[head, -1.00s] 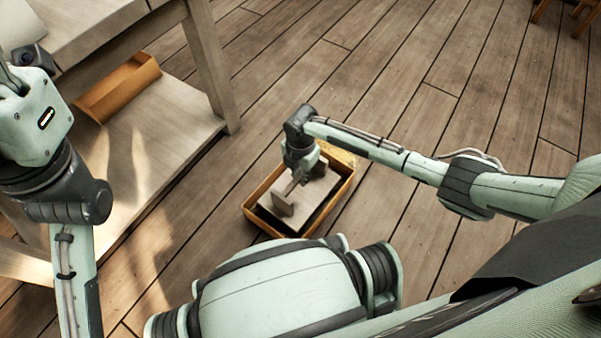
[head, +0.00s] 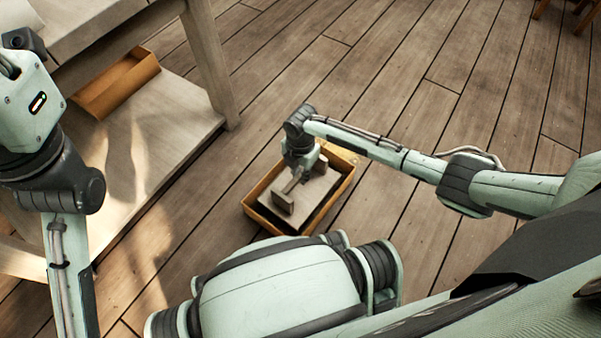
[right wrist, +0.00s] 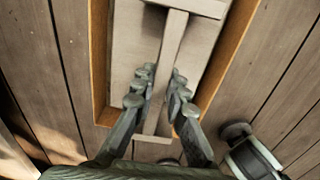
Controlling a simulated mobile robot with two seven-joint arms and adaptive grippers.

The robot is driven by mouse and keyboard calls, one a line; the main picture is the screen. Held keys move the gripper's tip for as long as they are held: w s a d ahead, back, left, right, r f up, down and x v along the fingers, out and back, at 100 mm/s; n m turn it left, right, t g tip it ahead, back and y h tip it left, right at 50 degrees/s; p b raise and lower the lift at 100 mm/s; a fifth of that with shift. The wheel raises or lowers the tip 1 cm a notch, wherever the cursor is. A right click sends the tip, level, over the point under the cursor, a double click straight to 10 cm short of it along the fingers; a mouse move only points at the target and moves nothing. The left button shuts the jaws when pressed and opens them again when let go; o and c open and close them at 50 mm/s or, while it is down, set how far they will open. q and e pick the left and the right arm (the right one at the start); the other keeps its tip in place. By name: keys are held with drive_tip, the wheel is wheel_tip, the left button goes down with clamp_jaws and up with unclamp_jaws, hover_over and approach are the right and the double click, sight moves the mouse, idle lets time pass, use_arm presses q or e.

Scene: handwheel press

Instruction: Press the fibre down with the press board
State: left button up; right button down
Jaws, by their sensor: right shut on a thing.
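The press board (head: 311,196) is a pale grey wooden board with a raised bar handle on end blocks, one of them the near block (head: 283,203). It lies inside the open orange-brown wooden box (head: 337,197) on the floor. My right gripper (head: 297,174) is above the board, shut on its handle; in the right wrist view its fingers (right wrist: 163,78) flank the handle bar (right wrist: 172,40). Fibre under the board is hidden. My left arm is at the left edge of the head view, with its fingers not visible.
A pale wooden table (head: 208,65) with a low shelf (head: 165,128) stands at the left. An orange-brown tray (head: 118,85) lies on that shelf. The plank floor (head: 400,85) behind and right of the box is clear.

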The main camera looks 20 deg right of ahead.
sight(301, 187)
drive_tip(key=shift+f+b, duration=0.7)
drive_tip(key=shift+f, duration=0.35)
idle(0.5)
drive_tip(key=shift+f+b, duration=0.3)
drive_tip(key=shift+f, duration=1.35)
idle(0.4)
drive_tip(key=shift+s+d+f, duration=0.1)
drive_tip(key=shift+s, duration=0.05)
idle(0.8)
